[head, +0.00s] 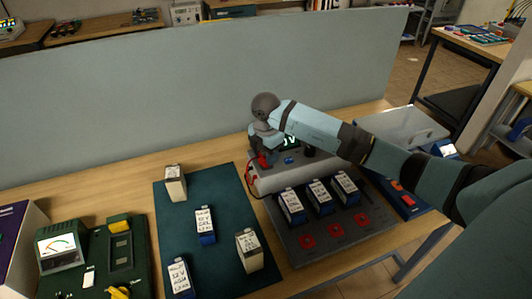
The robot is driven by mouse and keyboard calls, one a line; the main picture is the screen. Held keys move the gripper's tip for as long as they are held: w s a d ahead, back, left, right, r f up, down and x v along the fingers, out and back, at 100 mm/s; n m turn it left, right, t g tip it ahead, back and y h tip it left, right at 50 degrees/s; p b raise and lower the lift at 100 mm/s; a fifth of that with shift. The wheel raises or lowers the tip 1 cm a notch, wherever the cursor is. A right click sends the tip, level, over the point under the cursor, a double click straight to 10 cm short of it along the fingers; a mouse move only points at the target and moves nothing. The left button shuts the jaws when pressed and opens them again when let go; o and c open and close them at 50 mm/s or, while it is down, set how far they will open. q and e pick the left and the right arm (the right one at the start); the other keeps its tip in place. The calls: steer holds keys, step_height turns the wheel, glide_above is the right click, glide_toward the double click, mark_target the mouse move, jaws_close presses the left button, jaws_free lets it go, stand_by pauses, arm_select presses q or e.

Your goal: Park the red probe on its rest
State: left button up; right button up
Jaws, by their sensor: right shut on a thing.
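My right arm reaches in from the right, over a grey tester (282,180) with a lit green display partly behind my arm. My right gripper (262,153) points down at the tester's back left corner. It is shut on the red probe (263,161), of which only a small red part shows under the fingers. A red lead (248,182) hangs down the tester's left side. The probe's rest cannot be made out; my gripper and arm cover part of the tester's top. Whether the probe touches the tester is unclear. My left gripper is not in view.
A grey board (290,244) in front of the tester holds three blue batteries and red pads. Several batteries stand on a dark green mat (222,268). A green gauge unit (58,251) is at left, a blue tray (402,208) at right. A grey partition (130,90) stands behind.

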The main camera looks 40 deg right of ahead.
steer(key=shift+f+b, duration=0.35)
steer(key=shift+f, duration=0.25)
stand_by(0.4)
steer(key=o, duration=0.7)
steer(key=shift+o, duration=0.2)
steer(key=shift+r+p, duration=2.3)
steer(key=shift+r, duration=0.85)
steer(key=shift+r+p, duration=1.5)
steer(key=shift+r, duration=0.85)
